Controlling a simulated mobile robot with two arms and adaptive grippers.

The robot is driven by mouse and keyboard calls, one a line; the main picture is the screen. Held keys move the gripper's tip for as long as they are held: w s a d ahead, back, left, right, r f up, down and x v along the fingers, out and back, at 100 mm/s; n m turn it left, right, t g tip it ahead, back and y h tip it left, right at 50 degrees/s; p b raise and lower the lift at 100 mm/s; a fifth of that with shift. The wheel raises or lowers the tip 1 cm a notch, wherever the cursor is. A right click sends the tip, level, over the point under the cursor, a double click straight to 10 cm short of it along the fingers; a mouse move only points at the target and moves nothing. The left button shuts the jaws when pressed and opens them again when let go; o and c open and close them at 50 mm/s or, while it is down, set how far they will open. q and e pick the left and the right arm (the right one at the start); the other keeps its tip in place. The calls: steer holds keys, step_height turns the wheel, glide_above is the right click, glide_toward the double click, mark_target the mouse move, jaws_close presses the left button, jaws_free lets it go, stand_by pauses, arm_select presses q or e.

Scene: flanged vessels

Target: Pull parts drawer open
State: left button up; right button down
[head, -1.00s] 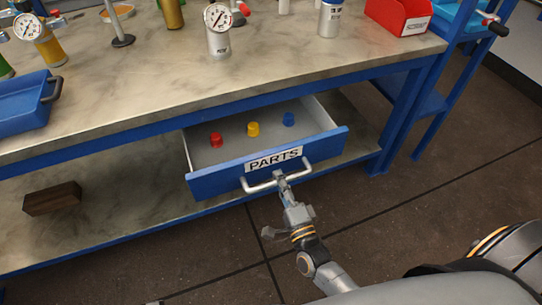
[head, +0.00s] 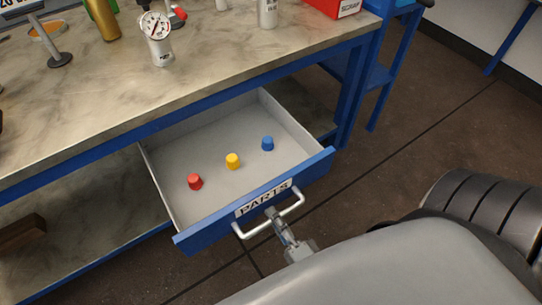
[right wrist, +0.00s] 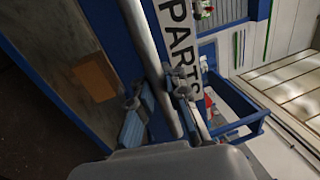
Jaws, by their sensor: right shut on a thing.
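The parts drawer (head: 200,228) has a blue front with a white PARTS label and stands well out from under the bench in the head view. Its white bar handle (head: 291,209) runs along the front. My right gripper (head: 275,217) is shut on the middle of the handle. The right wrist view shows the gripper fingers (right wrist: 158,92) around the handle bar (right wrist: 144,38), close to the PARTS label (right wrist: 182,45). Inside the drawer stand a red cap (head: 195,181), a yellow cap (head: 233,161) and a blue cap (head: 267,143). My left gripper is not in view.
The workbench (head: 100,120) above the drawer carries a gauge (head: 155,27) and several vessels. A red bin (head: 340,6) is at its back right. A brown block (head: 22,232) lies on the lower shelf. Open floor (head: 410,110) is to the right.

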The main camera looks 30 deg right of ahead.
steer(key=shift+f, duration=0.2)
steer(key=c, duration=1.5)
jaws_free()
steer(key=shift+o, duration=0.8)
steer(key=shift+r, duration=0.1)
steer(key=s+f, duration=0.2)
steer(key=s, duration=0.9)
steer(key=shift+s+d+f, duration=0.2)
steer(key=shift+s, duration=0.2)
